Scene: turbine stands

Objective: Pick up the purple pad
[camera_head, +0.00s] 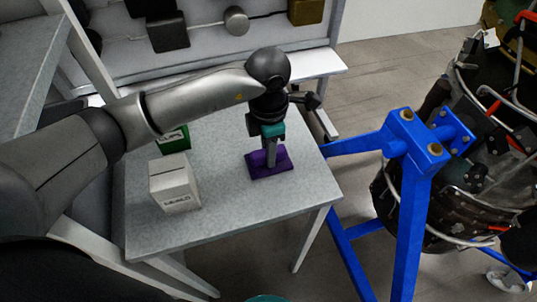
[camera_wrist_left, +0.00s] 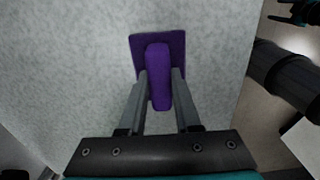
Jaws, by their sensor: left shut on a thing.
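The purple pad (camera_head: 284,163) is a flat dark purple plate with a raised grip bar. It lies near the right side of the small grey table (camera_head: 236,215). My left gripper (camera_head: 271,160) points down over it, with its fingers shut on the raised bar. In the left wrist view the purple pad (camera_wrist_left: 177,42) shows between and beyond the two grey fingers, and my left gripper (camera_wrist_left: 158,88) has one finger on each side of the bar. Whether the pad touches the table is hard to tell. My right gripper is not clearly in view.
A white box (camera_head: 174,186) with dark lettering and a green box (camera_head: 174,140) stand left on the table. A blue stand (camera_head: 410,190) holding a dark engine is at the right.

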